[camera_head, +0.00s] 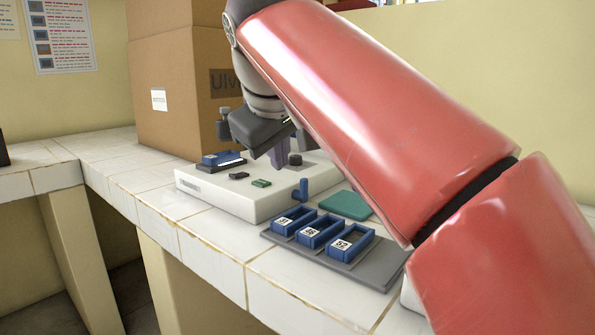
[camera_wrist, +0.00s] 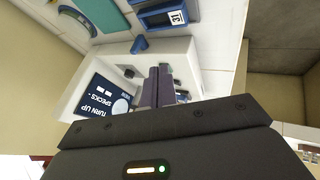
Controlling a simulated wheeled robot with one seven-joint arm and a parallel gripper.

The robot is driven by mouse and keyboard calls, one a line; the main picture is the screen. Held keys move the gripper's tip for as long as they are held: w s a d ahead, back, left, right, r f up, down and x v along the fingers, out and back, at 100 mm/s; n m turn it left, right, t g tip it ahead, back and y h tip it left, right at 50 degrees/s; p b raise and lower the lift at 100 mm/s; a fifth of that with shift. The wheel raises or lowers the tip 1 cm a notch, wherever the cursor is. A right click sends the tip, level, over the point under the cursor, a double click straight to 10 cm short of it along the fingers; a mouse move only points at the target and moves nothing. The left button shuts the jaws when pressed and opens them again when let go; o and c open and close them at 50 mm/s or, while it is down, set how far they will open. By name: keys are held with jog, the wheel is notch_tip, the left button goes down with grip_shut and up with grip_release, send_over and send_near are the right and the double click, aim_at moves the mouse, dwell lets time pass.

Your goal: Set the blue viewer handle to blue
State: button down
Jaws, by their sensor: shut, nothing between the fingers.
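The viewer is a low white box (camera_head: 240,198) on the tiled bench. A small blue handle (camera_head: 301,190) sticks up at its right front corner; it also shows in the wrist view (camera_wrist: 139,45), at the box's edge beyond my fingertips. My gripper (camera_head: 288,160) is over the box, to the left of and behind the blue handle, and apart from it. In the wrist view its purple-grey fingers (camera_wrist: 158,72) are together with nothing between them. A blue panel reading "TURN UP SPECKS" (camera_wrist: 103,98) shows on the box in the wrist view.
A grey rack (camera_head: 367,272) with blue numbered trays 31, 36 and 52 lies right of the viewer, near a green mat (camera_head: 345,205). A cardboard box (camera_head: 165,90) stands behind. A green button (camera_head: 261,183) is on top of the viewer.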

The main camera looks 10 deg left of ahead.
dwell(0.3)
jog(key=b, duration=0.3)
send_near(298, 196)
jog(key=a+f, duration=0.1)
jog(key=s+a+f, duration=0.1)
jog(key=f, duration=0.1)
jog(key=shift+s+a+f, duration=0.1)
jog(key=shift+a+f, duration=0.05)
jog(key=shift+a, duration=0.05)
jog(key=w, duration=0.1)
jog(key=w+d, duration=0.1)
jog(key=w, duration=0.1)
jog(key=shift+d+f+p, duration=0.2)
jog(key=shift+p, duration=0.2)
jog(key=shift+w+d, duration=0.25)
jog(key=shift+w, duration=0.25)
jog(key=shift+d, duration=0.1)
